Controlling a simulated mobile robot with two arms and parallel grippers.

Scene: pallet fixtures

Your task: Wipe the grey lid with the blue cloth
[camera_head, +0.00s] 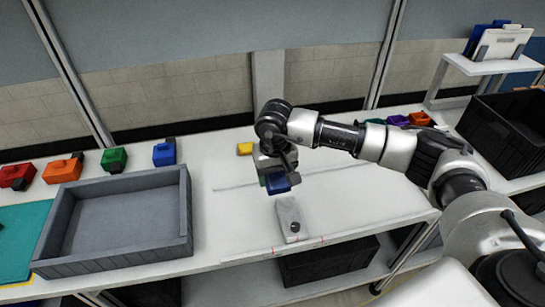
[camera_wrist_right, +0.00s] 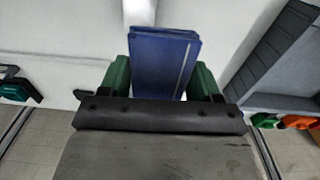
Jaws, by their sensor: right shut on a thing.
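The blue cloth (camera_head: 279,184) looks like a folded blue block in the head view. My right gripper (camera_head: 277,178) is shut on it, just above the white table. In the right wrist view the cloth (camera_wrist_right: 163,65) sits between the two green fingers of the right gripper (camera_wrist_right: 163,80). The grey lid (camera_head: 288,212), a pale narrow piece with a small dark knob, lies right in front of the cloth near the table's front edge. Its end (camera_wrist_right: 139,12) shows beyond the cloth in the wrist view. I cannot tell whether cloth and lid touch. My left gripper is not in view.
A grey tray (camera_head: 186,215) stands to the left, beside a teal mat (camera_head: 22,235). Red, orange, green and blue blocks (camera_head: 164,153) line the back left. A yellow block (camera_head: 245,149) lies behind the gripper. A black crate (camera_head: 505,135) stands at the right. The table right of the lid is clear.

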